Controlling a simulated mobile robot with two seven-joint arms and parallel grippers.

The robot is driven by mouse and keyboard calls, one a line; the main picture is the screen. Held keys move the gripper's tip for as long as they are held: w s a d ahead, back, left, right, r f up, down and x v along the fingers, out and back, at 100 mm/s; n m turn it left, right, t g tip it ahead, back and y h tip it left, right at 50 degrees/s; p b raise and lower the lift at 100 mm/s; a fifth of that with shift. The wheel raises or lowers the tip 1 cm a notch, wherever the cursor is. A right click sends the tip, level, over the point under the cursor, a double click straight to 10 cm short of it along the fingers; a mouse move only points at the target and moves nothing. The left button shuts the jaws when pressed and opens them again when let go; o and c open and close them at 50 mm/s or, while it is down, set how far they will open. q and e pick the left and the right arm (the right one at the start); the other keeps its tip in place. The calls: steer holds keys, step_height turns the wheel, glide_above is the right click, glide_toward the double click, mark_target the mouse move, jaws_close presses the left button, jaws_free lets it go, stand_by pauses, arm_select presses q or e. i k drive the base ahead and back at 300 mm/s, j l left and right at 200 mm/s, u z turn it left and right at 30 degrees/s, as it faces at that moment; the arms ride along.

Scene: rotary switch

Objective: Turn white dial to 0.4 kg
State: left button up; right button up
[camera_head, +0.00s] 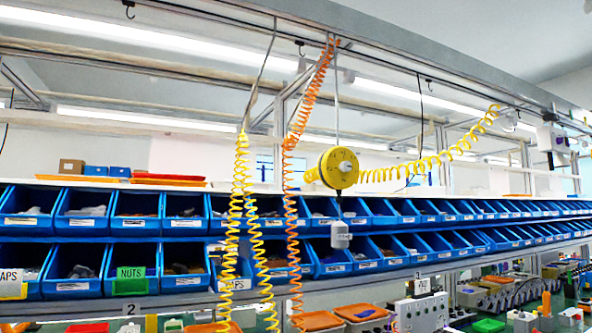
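A round yellow device (338,168) hangs from the overhead rail at the centre, with a small pale spot at the middle of its face. Its markings are too small to read. A small grey-white block (340,235) hangs below it. A white box (421,312) with several dark round spots, possibly knobs, stands at the bottom right of centre. I cannot tell which part is the white dial, and no 0.4 kg mark is readable. Neither of my grippers is in view.
Rows of blue bins (133,287) fill the middle. Yellow coiled hoses (240,200) and an orange one (289,200) hang left of the yellow device. Orange trays (318,321) and small equipment crowd the lower edge and right. The air around the yellow device is mostly open.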

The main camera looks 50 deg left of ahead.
mark_target(345, 165)
steer(key=u, duration=1.5)
